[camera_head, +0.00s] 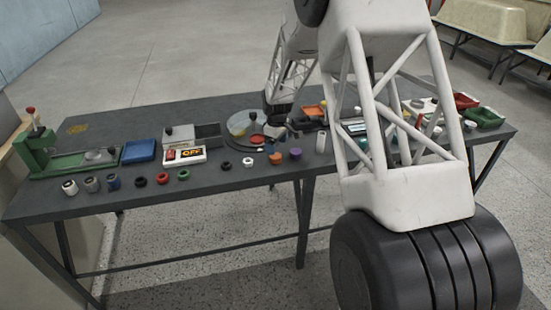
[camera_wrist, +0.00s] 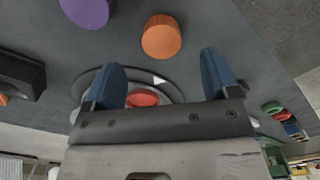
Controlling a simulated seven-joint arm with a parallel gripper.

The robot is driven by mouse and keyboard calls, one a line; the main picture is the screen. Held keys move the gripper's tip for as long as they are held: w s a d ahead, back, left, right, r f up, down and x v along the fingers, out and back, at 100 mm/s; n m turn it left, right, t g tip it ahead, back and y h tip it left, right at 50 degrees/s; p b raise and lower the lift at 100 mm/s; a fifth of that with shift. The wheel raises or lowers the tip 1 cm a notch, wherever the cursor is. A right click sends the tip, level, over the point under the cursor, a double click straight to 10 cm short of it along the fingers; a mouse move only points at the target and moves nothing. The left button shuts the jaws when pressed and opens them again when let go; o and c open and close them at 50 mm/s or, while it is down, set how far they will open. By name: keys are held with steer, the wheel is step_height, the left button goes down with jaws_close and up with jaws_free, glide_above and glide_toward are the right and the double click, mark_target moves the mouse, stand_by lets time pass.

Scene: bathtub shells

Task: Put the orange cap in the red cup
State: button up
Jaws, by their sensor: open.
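The orange cap (camera_head: 275,158) stands on the dark table, left of the purple cap; it also shows in the wrist view (camera_wrist: 161,37), beyond my fingertips. My gripper (camera_wrist: 162,70) is open and empty, with its two blue fingers spread apart and the orange cap lying roughly ahead of the gap. A red round piece (camera_wrist: 143,98) shows between the fingers, on or over a round plate, partly hidden by the gripper body. In the head view, the red piece (camera_head: 257,139) is near the orange cap; I cannot tell if it is the red cup.
The purple cap (camera_head: 295,153) is close beside the orange cap. A round plate (camera_head: 243,124) and a white ring (camera_head: 247,162) are to the left. Dark, red and green rings (camera_head: 183,174) line the front edge. My arm hides part of the table's right side.

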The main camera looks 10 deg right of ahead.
mark_target(276, 158)
stand_by(0.3)
steer(key=shift+w+a+f, duration=0.1)
steer(key=shift+a+f, duration=0.05)
steer(key=shift+f, duration=2.5)
steer(key=c, duration=1)
steer(key=shift+c, duration=0.2)
steer(key=shift+r, duration=0.2)
